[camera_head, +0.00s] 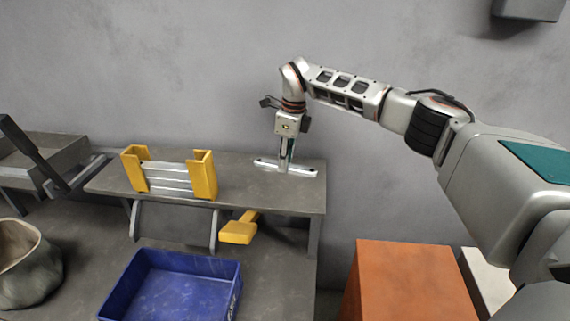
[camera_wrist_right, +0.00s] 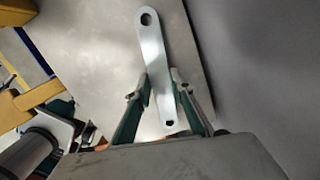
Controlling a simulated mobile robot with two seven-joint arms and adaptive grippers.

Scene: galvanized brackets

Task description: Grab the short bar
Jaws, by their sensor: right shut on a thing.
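The short bar (camera_head: 304,171) is a flat, pale metal strip with rounded ends. It is at the right part of the grey raised shelf, at or just above its surface; I cannot tell whether it touches. In the right wrist view the bar (camera_wrist_right: 152,55) shows a hole near each end. My right gripper (camera_head: 286,160) points down over the bar and is shut on it. In the wrist view its green-lined fingers (camera_wrist_right: 160,88) stand on both sides of the bar. My left gripper is not in view.
A yellow holder (camera_head: 204,175) with several metal bars stands left on the shelf (camera_head: 245,190). A yellow-handled tool (camera_head: 238,231) and a blue bin (camera_head: 170,290) are below. An orange box (camera_head: 405,285) stands right, a sack (camera_head: 25,265) left.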

